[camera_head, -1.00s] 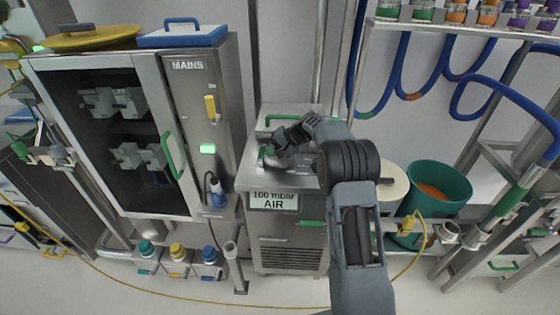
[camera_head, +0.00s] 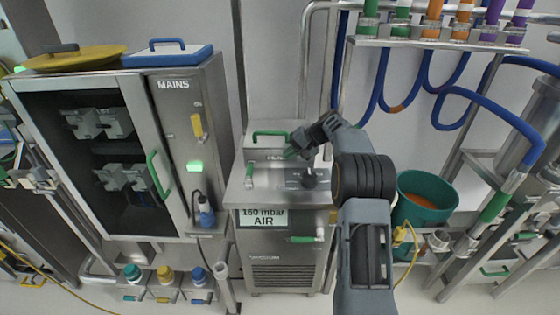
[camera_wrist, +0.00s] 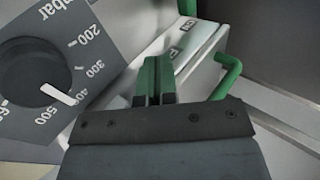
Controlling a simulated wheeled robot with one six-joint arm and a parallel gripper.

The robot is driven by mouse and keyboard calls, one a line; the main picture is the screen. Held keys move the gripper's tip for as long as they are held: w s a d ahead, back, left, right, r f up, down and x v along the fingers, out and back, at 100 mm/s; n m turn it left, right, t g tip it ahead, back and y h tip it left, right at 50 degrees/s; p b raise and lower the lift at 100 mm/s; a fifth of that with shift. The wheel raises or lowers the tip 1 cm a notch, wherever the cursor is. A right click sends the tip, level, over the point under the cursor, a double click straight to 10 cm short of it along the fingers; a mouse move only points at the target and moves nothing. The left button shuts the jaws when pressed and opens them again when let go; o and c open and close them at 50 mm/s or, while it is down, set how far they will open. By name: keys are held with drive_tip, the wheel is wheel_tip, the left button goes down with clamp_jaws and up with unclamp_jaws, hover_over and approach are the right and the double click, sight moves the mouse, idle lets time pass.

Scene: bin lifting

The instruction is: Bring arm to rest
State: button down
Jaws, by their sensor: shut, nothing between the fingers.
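My gripper (camera_head: 292,153) is over the top of the steel vacuum unit (camera_head: 232,196), which has a "160 mbar AIR" display on its front. In the wrist view my gripper's green fingertips (camera_wrist: 155,78) are together with nothing between them. They appear above the unit's top, between a black dial (camera_wrist: 38,72) with mbar markings and a green handle (camera_wrist: 228,75). I cannot tell whether the fingertips touch the surface. My arm reaches in from the bottom of the head view and bends left at the elbow.
A steel cabinet (camera_head: 174,90) marked "MAINS" stands at left with its glass door. A green bin (camera_head: 402,211) with orange contents stands right of my arm. A tube rack (camera_head: 447,45) with blue hoses is at upper right. Several capped bottles (camera_head: 164,284) sit low at left.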

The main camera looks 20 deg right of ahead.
drive_tip(key=s+a+r+n+g+h+p, duration=0.1)
drive_tip(key=s+a+r+h+p, duration=0.2)
drive_tip(key=s, duration=0.5)
drive_tip(key=s+a+r+n+h+p, duration=0.1)
drive_tip(key=s+a+r+h, duration=0.15)
drive_tip(key=s+r, duration=0.45)
drive_tip(key=s+a+f+n+t+h+p, duration=0.1)
drive_tip(key=s+f+n+h+p, duration=0.1)
drive_tip(key=s, duration=1.6)
wheel_tip(320, 180, down, 2)
drive_tip(key=shift+s+n+h, duration=0.3)
drive_tip(key=shift+s+h, duration=0.1)
drive_tip(key=shift+h, duration=0.25)
